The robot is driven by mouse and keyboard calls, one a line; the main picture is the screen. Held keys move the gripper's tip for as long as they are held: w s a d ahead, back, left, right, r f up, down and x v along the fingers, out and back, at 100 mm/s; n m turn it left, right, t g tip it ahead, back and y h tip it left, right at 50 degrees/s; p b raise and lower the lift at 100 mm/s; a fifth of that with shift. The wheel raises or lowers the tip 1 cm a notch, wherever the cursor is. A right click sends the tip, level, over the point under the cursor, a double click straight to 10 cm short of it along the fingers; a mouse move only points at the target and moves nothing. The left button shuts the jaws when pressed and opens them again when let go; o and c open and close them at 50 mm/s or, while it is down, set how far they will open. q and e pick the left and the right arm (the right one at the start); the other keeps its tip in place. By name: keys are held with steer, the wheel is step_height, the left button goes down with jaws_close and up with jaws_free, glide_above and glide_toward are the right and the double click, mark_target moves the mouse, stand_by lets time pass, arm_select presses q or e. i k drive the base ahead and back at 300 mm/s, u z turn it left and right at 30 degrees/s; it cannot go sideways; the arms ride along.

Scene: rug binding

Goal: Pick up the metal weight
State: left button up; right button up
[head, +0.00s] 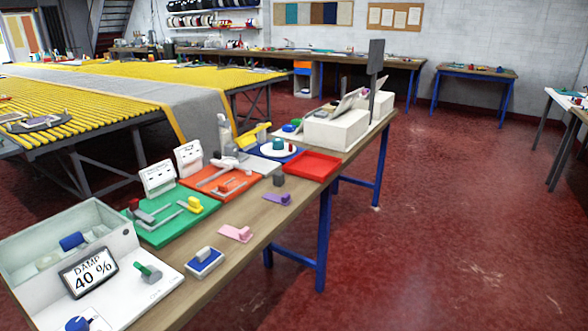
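A small dark grey block or cylinder (279,179), which looks like the metal weight, stands upright on the wooden workbench (262,212). It is just in front of the red tray (312,165) and behind a purple piece with a raised grip (278,199). It is too small to tell its material for sure. Neither of my grippers is in the head view.
A green board (165,232) and an orange board (236,189) with tools lie left of the grey piece. A pink piece (236,233), a blue-and-white block (205,262) and an open box (40,235) are nearer. Red floor (430,220) is clear on the right.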

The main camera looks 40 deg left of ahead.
mark_target(278, 178)
steer(key=i, duration=2.75)
steer(key=u, duration=2.95)
